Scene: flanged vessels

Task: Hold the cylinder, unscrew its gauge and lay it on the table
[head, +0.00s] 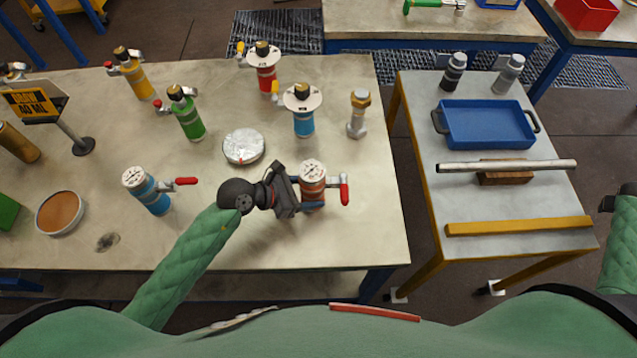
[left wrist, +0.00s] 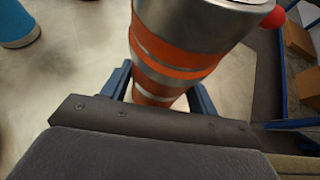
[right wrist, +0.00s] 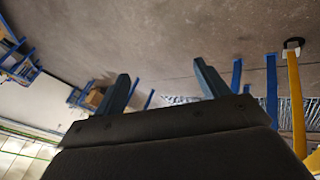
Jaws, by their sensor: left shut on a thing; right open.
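An orange and silver cylinder (head: 313,192) stands upright near the table's front right, with a red-handled valve on its right. A round white gauge (head: 313,170) sits on its top. My left gripper (head: 296,190) is shut around the cylinder's body from the left. In the left wrist view the orange-banded cylinder (left wrist: 172,55) stands between the two fingers; its gauge is out of that view. My right gripper (right wrist: 165,88) is open and empty, away from the tables; in the head view only part of that arm shows at the right edge. The table (head: 340,245) has bare room around the cylinder.
A blue cylinder with a gauge (head: 148,190) stands to the left. A round silver tin (head: 243,147), a blue flanged cylinder (head: 303,110) and a bolt-like brass-topped fitting (head: 358,113) stand behind. A side table holds a blue tray (head: 487,124), a metal bar (head: 507,166) and a yellow bar (head: 518,226).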

